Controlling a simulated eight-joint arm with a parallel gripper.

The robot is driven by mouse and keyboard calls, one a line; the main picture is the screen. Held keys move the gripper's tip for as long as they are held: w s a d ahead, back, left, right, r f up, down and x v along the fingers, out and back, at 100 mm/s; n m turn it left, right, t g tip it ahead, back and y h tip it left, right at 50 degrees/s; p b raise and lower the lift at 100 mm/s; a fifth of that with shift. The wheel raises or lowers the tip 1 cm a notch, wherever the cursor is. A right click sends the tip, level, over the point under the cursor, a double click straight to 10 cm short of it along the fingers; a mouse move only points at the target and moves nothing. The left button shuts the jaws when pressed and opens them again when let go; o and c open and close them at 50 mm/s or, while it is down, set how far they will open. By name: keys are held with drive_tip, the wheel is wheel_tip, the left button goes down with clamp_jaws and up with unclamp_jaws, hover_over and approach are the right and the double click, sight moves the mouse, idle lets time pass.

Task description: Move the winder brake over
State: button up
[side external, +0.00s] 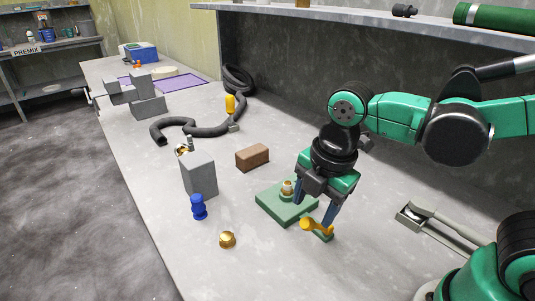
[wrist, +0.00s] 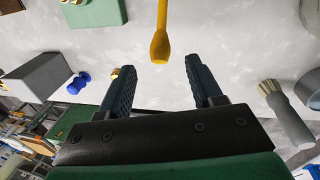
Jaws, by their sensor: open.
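What I take to be the winder brake is a yellow lever (side external: 318,225) on a small green base at the front right of the bench. In the wrist view, the yellow lever (wrist: 160,45) runs down from the top edge, its thick end lying between and just beyond the fingertips. My gripper (side external: 313,208) points down just above the lever, its dark blue fingers apart and empty. The wrist view also shows my gripper (wrist: 158,78) open, with a clear gap around the lever's end. I cannot tell whether either finger touches it.
A green block (side external: 273,203) with a brass fitting stands just left of the gripper. A gold knob (side external: 228,240), a blue spool (side external: 198,207), a grey block (side external: 199,178) and a brown block (side external: 252,157) stand further left.

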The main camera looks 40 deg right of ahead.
sight(308, 220)
drive_tip(key=shift+w+f, duration=0.2)
drive_tip(key=shift+f, duration=1.1)
drive_tip(key=shift+w+f, duration=0.2)
drive_tip(key=shift+f, duration=1.1)
clamp_jaws()
